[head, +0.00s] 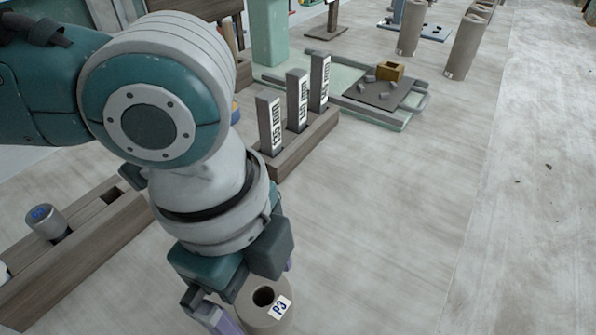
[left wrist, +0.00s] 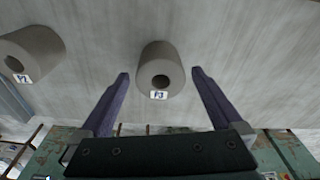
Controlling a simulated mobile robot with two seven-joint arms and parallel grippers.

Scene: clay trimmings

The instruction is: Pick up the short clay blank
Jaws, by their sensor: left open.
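A grey-brown clay cylinder marked P3 (head: 253,315) with a hole in its top stands at the bottom of the head view. It also shows in the left wrist view (left wrist: 148,62). My left gripper (left wrist: 160,74) is open, with its purple fingers on either side of P3 and gaps showing on both sides. A second clay cylinder, marked P2 (left wrist: 38,48), is at the left of the left wrist view. Taller clay cylinders (head: 468,45) stand at the back. I cannot compare the heights of P2 and P3 here. My right gripper is not in view.
A wooden block (head: 310,148) holds three upright labelled gauge bars. A wooden rack (head: 100,243) with a small grey cylinder (head: 45,221) lies at the left. A green-edged tray (head: 385,120) with a dark board, clay scraps and a yellow box is farther back. The table's right side is clear.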

